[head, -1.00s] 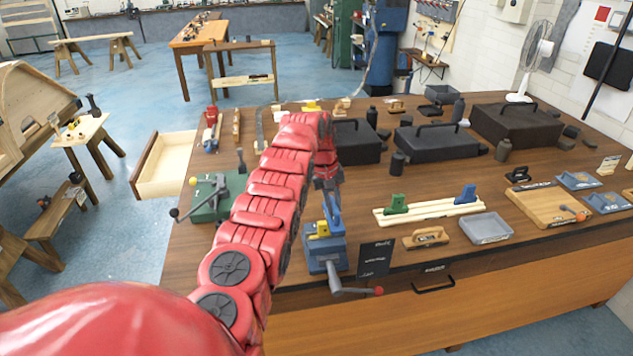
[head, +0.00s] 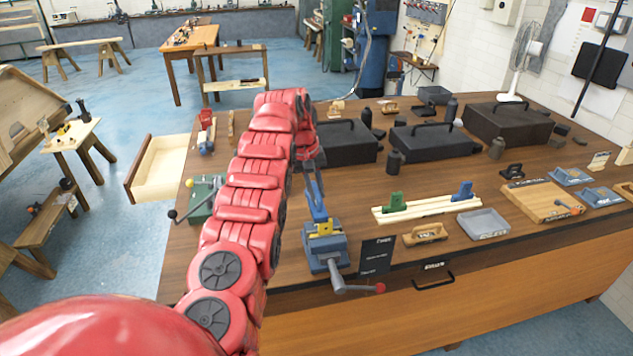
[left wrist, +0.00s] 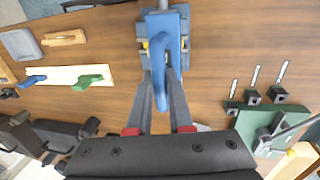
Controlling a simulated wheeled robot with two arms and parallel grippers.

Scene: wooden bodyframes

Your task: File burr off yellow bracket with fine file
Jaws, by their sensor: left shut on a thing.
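The yellow bracket (head: 324,229) sits in the jaws of a blue bench vise (head: 325,256) at the table's front. My left gripper (head: 312,180) is shut on a blue tool (head: 317,202), seemingly the fine file, just above the bracket. In the left wrist view, the left gripper's fingers (left wrist: 161,76) close around the tool's blue curved handle (left wrist: 160,50), over the vise. The tool covers most of the bracket there; a little yellow (left wrist: 145,44) shows at its side. I cannot tell whether tool and bracket touch. The burr cannot be made out. My right gripper is not in view.
A green vise (head: 203,207) is on the left, partly behind my arm. A pale rack (head: 428,208) with green and blue blocks lies to the right. Black cases (head: 435,140) stand behind.

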